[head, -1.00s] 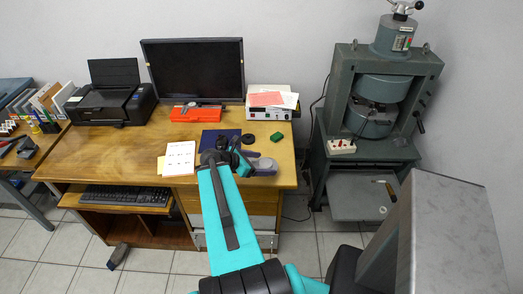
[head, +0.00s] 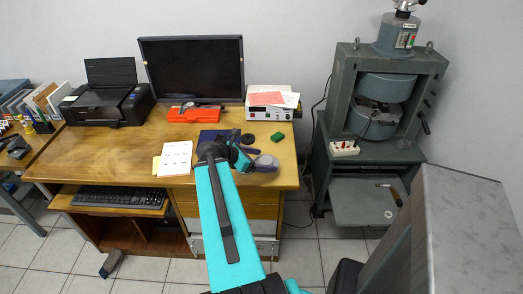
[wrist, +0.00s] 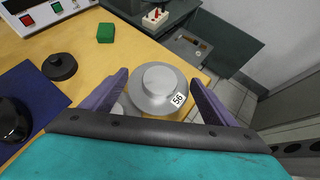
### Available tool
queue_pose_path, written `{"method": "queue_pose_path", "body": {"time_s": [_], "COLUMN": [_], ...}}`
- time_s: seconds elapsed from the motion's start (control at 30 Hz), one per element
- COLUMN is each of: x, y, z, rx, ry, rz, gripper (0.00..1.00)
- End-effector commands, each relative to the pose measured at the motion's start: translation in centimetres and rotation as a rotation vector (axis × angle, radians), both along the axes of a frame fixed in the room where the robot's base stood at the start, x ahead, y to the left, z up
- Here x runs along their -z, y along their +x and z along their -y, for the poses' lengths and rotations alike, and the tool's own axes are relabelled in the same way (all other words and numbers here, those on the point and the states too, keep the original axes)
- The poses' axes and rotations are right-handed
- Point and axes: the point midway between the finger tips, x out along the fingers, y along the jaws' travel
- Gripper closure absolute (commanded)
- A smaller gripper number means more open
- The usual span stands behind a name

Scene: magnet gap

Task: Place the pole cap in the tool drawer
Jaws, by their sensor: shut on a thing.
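The pole cap, a grey round disc with a raised centre and a "56" label, is large in the wrist view (wrist: 160,80). It also shows near the front right of the desk in the head view (head: 266,163). My gripper (wrist: 159,84) is shut on it, with one purple finger on each side. I cannot tell whether the cap touches the desk or hangs just above it. In the head view, the desk's drawer fronts (head: 262,226) are below the top, partly hidden by my arm. I cannot tell which is the tool drawer.
A green block (wrist: 105,33), a black knobbed disc (wrist: 59,66) and a blue mat (wrist: 30,85) lie near the gripper. A white paper sheet (head: 176,158) lies left of my arm. The green press-like machine (head: 375,95) stands right of the desk.

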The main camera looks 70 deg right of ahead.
Motion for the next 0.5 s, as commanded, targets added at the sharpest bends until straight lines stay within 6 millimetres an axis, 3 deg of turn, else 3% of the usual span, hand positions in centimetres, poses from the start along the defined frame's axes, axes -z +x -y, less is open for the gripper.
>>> {"method": "queue_pose_path", "body": {"time_s": [0.5], "x": [0.4], "y": [0.4], "z": [1.1], "rx": [-0.004], "ry": [-0.005], "rz": [0.001], "gripper": [0.74]}}
